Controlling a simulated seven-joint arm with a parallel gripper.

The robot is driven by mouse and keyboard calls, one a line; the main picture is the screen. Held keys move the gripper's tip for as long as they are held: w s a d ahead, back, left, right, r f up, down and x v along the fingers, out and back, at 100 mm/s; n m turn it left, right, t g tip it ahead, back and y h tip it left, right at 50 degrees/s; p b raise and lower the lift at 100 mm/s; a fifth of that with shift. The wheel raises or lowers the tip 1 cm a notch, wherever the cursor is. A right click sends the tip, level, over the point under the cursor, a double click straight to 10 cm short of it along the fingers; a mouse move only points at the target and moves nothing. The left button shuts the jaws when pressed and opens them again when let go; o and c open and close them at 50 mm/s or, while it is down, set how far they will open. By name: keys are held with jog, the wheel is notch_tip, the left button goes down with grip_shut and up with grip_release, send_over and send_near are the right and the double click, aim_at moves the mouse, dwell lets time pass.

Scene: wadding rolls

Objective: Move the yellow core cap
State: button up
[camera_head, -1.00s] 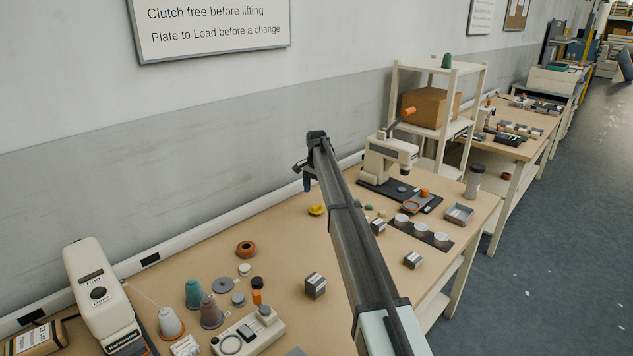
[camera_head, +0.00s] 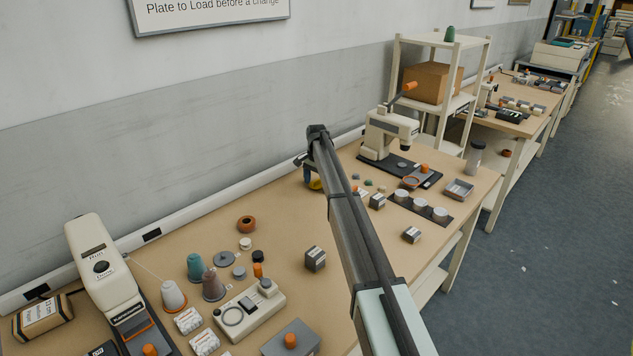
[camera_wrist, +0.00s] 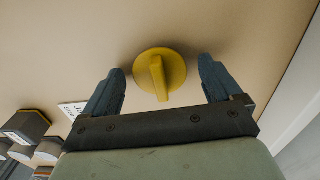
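The yellow core cap (camera_wrist: 147,62) is a round disc with a raised straight grip bar across it. In the wrist view it lies on the tan tabletop between my two blue-grey fingers, with a gap on each side. My gripper (camera_wrist: 161,75) is open and empty. In the head view the cap (camera_head: 315,184) shows only in part, at the far side of the bench beside my gripper (camera_head: 308,175). My arm and fingers hide the rest of it.
In the head view a cream press (camera_head: 391,130) stands right of my gripper, with a dark plate of pale discs (camera_head: 421,205) in front. Small grey blocks (camera_head: 377,201) sit just right of my arm.

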aim_at(277, 211)
jog(key=c, duration=1.1)
jog(key=shift+s+a, duration=7.05)
jog(key=shift+s, duration=0.05)
jog(key=o, duration=1.1)
jog(key=shift+r, duration=0.15)
notch_tip(277, 211, up, 14)
jog(key=shift+f, duration=0.2)
